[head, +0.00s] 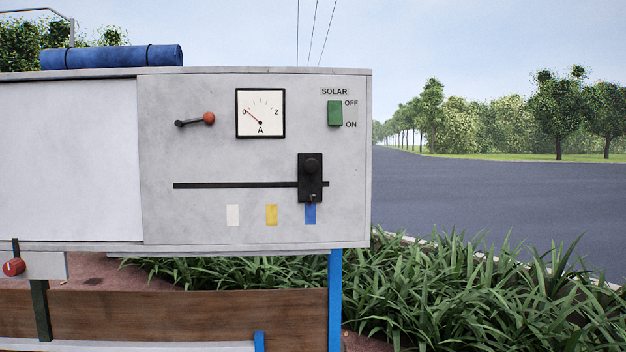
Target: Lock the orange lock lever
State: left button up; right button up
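A short dark lever with an orange-red ball knob (208,118) is mounted on the grey panel (220,80), left of the ammeter. It lies nearly level, with its knob end to the right and slightly higher. Another orange-red knob (13,267) sits at the lower left edge, below the cart's box, with a dark post near it. I cannot tell from the picture which of these is the lock lever. Neither of my grippers is in view.
The panel holds an ammeter (260,130), a green SOLAR switch (334,113) and a black slider (311,185) at the right of its slot, above the blue mark. A blue roll (112,57) lies on top. Plants (460,285) grow at the lower right.

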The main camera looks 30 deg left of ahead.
aim_at(209, 117)
jog(key=u, duration=1.5)
